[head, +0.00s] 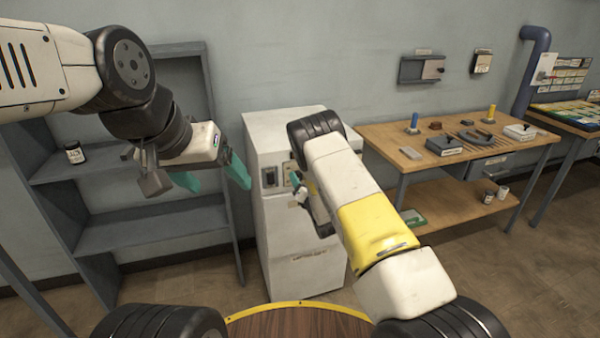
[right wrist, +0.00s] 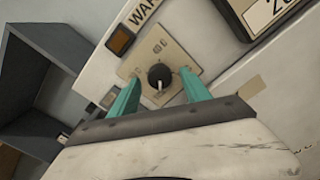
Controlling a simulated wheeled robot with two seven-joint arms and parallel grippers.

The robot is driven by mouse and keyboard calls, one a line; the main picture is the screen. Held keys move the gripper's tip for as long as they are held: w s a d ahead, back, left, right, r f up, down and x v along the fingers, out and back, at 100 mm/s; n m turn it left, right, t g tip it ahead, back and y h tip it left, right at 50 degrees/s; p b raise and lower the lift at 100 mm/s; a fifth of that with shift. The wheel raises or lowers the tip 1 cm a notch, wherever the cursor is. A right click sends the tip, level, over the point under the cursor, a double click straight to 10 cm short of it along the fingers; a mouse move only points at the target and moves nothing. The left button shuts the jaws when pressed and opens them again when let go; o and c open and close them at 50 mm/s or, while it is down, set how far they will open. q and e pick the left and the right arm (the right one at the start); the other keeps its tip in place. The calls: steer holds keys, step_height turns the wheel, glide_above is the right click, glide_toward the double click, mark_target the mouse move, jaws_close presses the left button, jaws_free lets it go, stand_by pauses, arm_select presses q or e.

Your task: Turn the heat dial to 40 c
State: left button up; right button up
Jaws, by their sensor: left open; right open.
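The heat dial (right wrist: 159,77) is a round black knob with a pale pointer on a beige plate, on the front of the white cabinet (head: 285,125). In the right wrist view its pointer faces roughly down in the picture; the plate's marks are too small to read. My right gripper (right wrist: 156,92) is open, its two teal fingers on either side of the dial in that view; I cannot tell whether they touch it. In the head view my right arm hides most of the dial's surroundings. My left gripper (head: 212,177) is open and empty, left of the cabinet.
A grey shelf (head: 150,235) with a dark jar (head: 74,152) stands at the left. A wooden workbench (head: 400,157) with tools stands right of the cabinet. An orange square light (right wrist: 121,41) and a number display (right wrist: 275,12) are near the dial.

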steer(key=shift+x, duration=0.8)
jaws_close()
